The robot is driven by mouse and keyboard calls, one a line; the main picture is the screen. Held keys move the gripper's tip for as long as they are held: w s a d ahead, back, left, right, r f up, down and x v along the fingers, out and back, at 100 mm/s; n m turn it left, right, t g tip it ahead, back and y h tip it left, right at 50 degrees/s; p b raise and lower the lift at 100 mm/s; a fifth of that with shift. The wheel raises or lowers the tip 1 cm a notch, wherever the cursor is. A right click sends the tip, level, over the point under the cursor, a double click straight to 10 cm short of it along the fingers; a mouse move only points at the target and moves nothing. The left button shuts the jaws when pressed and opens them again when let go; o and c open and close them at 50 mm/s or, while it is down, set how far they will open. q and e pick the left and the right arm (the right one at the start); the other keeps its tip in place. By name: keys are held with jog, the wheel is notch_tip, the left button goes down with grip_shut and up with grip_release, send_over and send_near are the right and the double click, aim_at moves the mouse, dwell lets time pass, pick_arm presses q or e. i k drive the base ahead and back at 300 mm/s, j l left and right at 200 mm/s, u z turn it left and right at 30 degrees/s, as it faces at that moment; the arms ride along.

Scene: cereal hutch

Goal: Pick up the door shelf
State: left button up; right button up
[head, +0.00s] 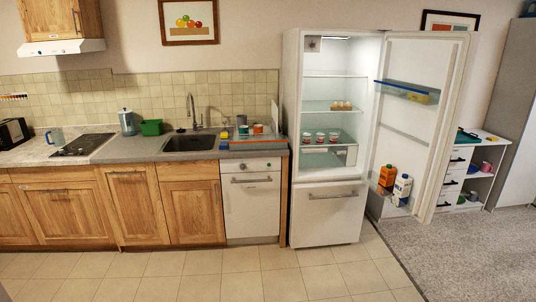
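The fridge door (420,130) stands wide open to the right of the fridge. A door shelf (405,92) with a blue rim is on the upper part of the door's inner side and has something yellow in it. A lower, clear door shelf (377,183) holds an orange carton (387,176) and a white and blue carton (402,189). A bare ledge or bar crosses the door between them. Neither of my grippers is in view.
The fridge (327,215) has glass shelves with several jars and some eggs. A counter (150,148) with sink and stove runs along the left. A white cabinet (459,180) stands right of the door. The tiled floor (240,275) in front is clear.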

aim_at(269, 142)
jog(key=i, duration=1.7)
jog(key=i+u, duration=0.25)
jog(key=i, duration=0.25)
jog(key=i+l+u, duration=0.2)
jog(key=i, duration=0.25)
jog(key=i+l+u, duration=0.25)
jog(key=i, duration=0.2)
